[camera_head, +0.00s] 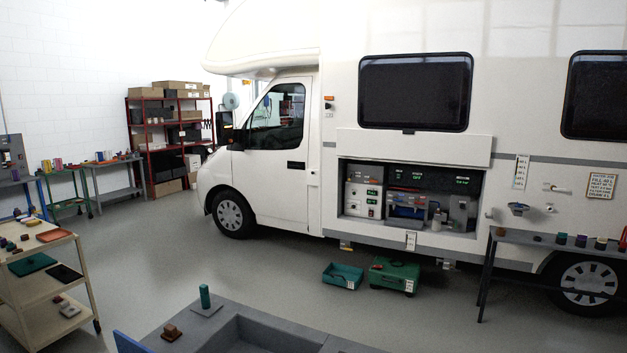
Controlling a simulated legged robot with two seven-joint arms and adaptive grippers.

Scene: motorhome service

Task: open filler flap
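The white motorhome (285,170) stands side-on across the room. On its side, right of the open service bay, a small grey fitting (517,208) sticks out from the wall. A short handle-like bar (557,189) is on the wall to its right. I cannot tell which of these, if either, is the filler flap. A tag (521,171) hangs above the grey fitting, and a printed sign (601,185) is farther right. Neither of my grippers shows in this view.
The service bay's hatch (413,147) is raised over equipment. A narrow table (560,246) with small items stands before the motorhome's rear. Green crates (395,275) and (342,275) sit on the floor. A grey workbench (200,335) is closest. Open floor lies between.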

